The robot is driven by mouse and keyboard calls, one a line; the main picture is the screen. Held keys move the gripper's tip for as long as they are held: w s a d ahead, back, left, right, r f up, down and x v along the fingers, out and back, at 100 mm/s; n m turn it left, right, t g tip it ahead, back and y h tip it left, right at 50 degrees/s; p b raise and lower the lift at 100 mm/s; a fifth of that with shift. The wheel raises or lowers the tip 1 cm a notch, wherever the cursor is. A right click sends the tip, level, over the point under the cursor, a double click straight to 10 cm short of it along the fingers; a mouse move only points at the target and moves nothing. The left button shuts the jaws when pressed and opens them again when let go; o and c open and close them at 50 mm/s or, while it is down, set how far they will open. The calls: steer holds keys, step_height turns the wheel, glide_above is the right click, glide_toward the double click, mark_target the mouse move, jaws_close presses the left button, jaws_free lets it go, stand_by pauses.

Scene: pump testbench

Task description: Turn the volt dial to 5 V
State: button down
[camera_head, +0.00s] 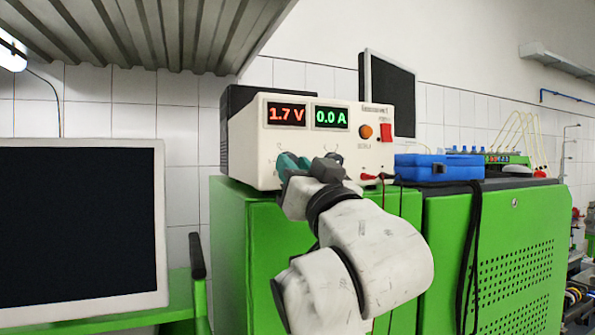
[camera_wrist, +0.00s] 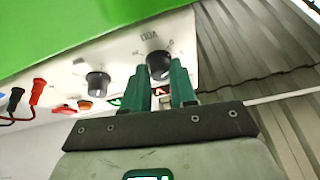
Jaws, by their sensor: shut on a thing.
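The cream power supply (camera_head: 248,135) stands on the green cabinet. Its red display (camera_head: 287,115) reads 1.7 V and its green display (camera_head: 331,117) reads 0.0 A. The black volt dial (camera_wrist: 158,66) shows in the wrist view below the printed VOLT label; in the head view my gripper hides it. My gripper (camera_head: 288,162) is at the lower left of the panel. In the wrist view its two green fingers (camera_wrist: 160,73) stand on either side of the volt dial, shut on it.
A second black dial (camera_wrist: 97,83) sits beside the volt dial, close to my fingers. Red and black plugs (camera_wrist: 37,92) with cables are on the panel. A red switch (camera_head: 386,131) and an orange button (camera_head: 366,131) are at the right. A blue case (camera_head: 437,167) stands right of the supply.

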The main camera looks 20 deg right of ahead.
steer(key=shift+a+r+m+g+h+b, duration=0.2)
steer(key=shift+m+h, duration=0.5)
steer(key=shift+m, duration=0.7)
steer(key=shift+d+f+m+g+h+b, duration=0.25)
steer(key=shift+m+h, duration=0.45)
steer(key=shift+m, duration=0.7)
steer(key=shift+a+r+m+t+h+b, duration=0.25)
steer(key=shift+m+h, duration=0.45)
steer(key=shift+m, duration=1)
steer(key=c, duration=0.9)
jaws_free()
steer(key=shift+f, duration=0.1)
steer(key=b+v, duration=0.3)
steer(key=v, duration=0.7)
steer(key=shift+s+a+b, duration=0.2)
steer(key=shift+s+b, duration=0.1)
steer(key=shift+s, duration=0.1)
